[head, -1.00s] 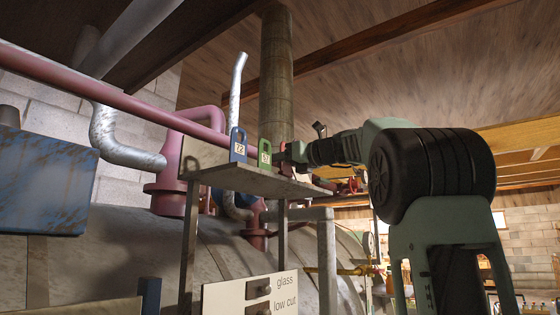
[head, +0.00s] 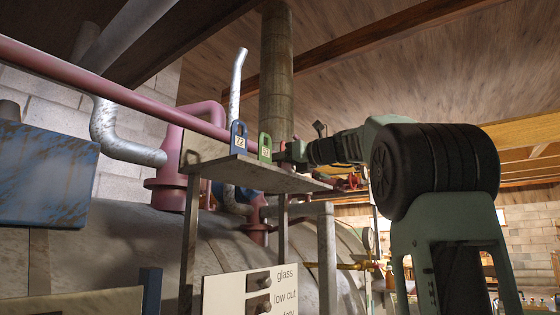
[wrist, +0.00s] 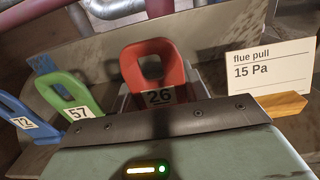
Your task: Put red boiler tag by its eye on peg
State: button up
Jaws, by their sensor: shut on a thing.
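The red tag (wrist: 150,50), marked 26, has a large eye at its top and stands upright in the wrist view. My gripper (wrist: 158,97) is shut on its lower part, at the shelf (head: 255,175). In the head view my gripper (head: 283,151) is beside the green tag at the shelf's right part, and the red tag is not clearly visible there. Below the shelf, a pale board (head: 235,294) carries dark pegs: one (head: 259,282) by the word "glass" and one (head: 263,308) by "low cut". Both pegs are bare. The board's lower part is cut off.
A green tag (wrist: 66,97) marked 57 and a blue tag (wrist: 17,116) marked 72 stand left of the red one. A "flue pull 15 Pa" card (wrist: 270,68) is on the right. A pink pipe (head: 100,90) passes behind the shelf.

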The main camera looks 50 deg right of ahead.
jog(key=shift+f, duration=0.2)
jog(key=o, duration=1)
jog(key=shift+c, duration=1)
jog(key=shift+s+d, duration=0.1)
jog(key=shift+s, duration=0.65)
jog(key=shift+s, duration=0.4)
jog(key=shift+s, duration=0.3)
jog(key=shift+s+d, duration=0.1)
jog(key=shift+s, duration=0.55)
